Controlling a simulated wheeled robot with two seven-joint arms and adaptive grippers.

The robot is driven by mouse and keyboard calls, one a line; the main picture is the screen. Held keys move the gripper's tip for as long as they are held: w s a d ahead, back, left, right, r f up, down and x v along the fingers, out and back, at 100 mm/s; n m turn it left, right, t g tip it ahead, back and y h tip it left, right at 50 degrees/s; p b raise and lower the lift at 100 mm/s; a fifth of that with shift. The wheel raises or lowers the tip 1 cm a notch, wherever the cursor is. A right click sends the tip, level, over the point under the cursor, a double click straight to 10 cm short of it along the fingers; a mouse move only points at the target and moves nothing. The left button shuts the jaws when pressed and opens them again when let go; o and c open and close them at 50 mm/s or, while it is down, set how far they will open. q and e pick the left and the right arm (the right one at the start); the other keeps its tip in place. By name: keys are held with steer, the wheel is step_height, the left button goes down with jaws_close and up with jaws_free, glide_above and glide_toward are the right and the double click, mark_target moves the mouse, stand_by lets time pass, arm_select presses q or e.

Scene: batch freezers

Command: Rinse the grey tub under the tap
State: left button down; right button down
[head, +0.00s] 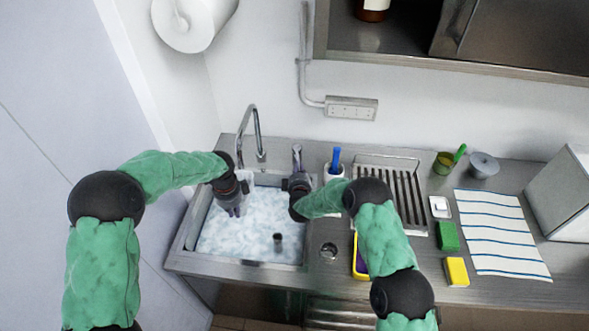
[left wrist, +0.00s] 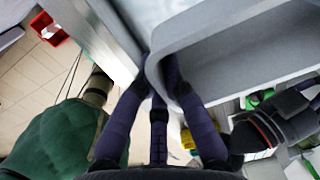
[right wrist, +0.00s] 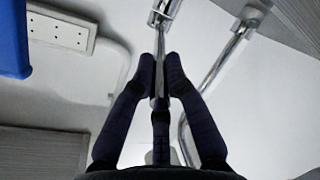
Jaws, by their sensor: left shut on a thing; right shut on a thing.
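The grey tub (left wrist: 240,60) fills the upper right of the left wrist view, with a rounded corner and a thick rim. My left gripper (left wrist: 164,78) is shut on its rim. In the head view my left gripper (head: 233,210) is over the sink (head: 185,243), fingers down. A pale shape behind it, below the tap (head: 256,130), may be the tub; most of it is hidden. My right gripper (head: 297,155) is right of the tap spout. In the right wrist view it (right wrist: 160,72) is shut on a thin metal lever (right wrist: 160,42) of the tap.
White foam covers the sink, with a dark upright piece (head: 278,241) in it. A paper roll (head: 190,22) hangs at upper left.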

steer(key=shift+d+n+y, duration=0.3)
steer(key=c, duration=1.3)
jaws_free()
steer(key=shift+o, duration=0.2)
steer(key=v, duration=1.2)
